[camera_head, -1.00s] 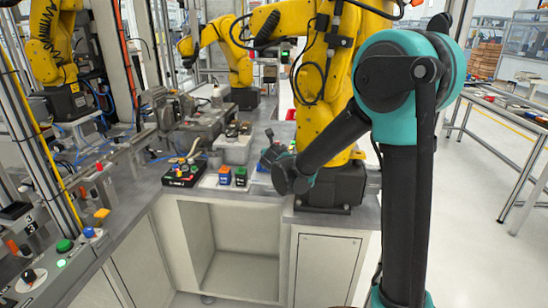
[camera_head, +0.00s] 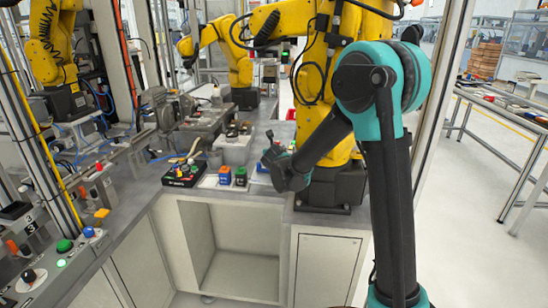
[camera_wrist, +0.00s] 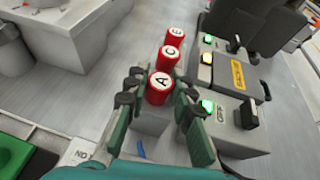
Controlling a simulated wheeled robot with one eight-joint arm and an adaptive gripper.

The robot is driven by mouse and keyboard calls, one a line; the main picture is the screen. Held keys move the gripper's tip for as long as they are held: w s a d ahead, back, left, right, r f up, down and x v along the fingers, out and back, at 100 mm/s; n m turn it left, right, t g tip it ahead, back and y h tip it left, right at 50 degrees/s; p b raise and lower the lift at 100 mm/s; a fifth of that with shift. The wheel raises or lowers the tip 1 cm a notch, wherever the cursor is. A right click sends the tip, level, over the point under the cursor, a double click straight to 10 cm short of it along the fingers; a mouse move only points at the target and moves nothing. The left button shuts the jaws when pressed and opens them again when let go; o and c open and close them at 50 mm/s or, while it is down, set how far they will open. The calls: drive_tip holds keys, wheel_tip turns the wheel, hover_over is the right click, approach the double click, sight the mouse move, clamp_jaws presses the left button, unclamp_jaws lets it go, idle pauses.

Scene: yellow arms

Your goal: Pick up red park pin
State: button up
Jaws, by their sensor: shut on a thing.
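Three red cylinders with white tops lettered A, C and E stand in a line in the wrist view. The red pin marked A (camera_wrist: 159,87) is nearest, with the C pin (camera_wrist: 168,57) and the E pin (camera_wrist: 175,38) behind it. My gripper (camera_wrist: 158,92) has its two green and black fingers on either side of the A pin and is shut on it. The lower part of that pin is hidden. In the head view my gripper (camera_head: 272,155) is over the counter near the yellow arm's base, and the pins cannot be made out there.
A grey control box (camera_wrist: 222,125) with lit green and yellow buttons is close on the right of the pins. A pale block-like fixture (camera_wrist: 75,35) stands at left. In the head view, a black box (camera_head: 182,174) and blue and green blocks stand left of my gripper.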

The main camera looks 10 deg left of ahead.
drive_tip(key=shift+c, duration=0.9)
drive_tip(key=shift+r, duration=0.85)
wheel_tip(320, 180, up, 5)
drive_tip(key=shift+r, duration=0.15)
drive_tip(key=s, duration=0.6)
drive_tip(key=s+d, duration=0.1)
drive_tip(key=s, duration=0.5)
drive_tip(key=s+d, duration=0.1)
drive_tip(key=s, duration=0.5)
drive_tip(key=shift+d, duration=0.1)
